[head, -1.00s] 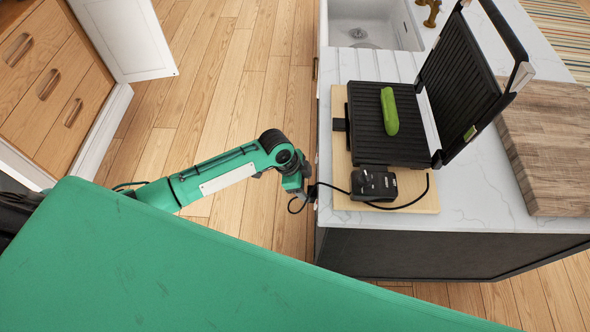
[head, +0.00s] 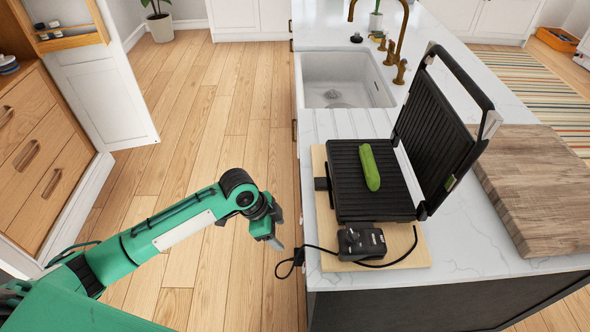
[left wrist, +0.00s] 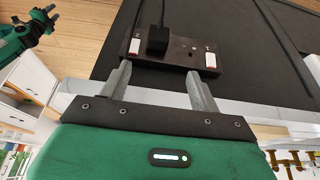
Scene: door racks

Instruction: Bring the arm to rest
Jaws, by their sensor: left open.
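My left arm (head: 175,230) reaches in from the left, bent at the elbow, beside the counter end. Its gripper (head: 277,244) hangs just left of the counter edge. In the left wrist view the gripper's two grey fingers (left wrist: 158,76) are apart, with nothing between them. Beyond them a black plug (left wrist: 158,40) sits at a dark socket plate (left wrist: 178,52) with white switches, on the dark counter side. The plug is apart from the fingers. A green arm (left wrist: 28,32), mine, shows at upper left there; its jaw opening is unclear.
The open grill (head: 375,205) holds a green cucumber-like vegetable (head: 369,167) on a wooden board (head: 325,235). A black cord runs off the counter edge. A sink (head: 345,80) and wooden block (head: 535,190) are nearby. The floor left of the counter is clear.

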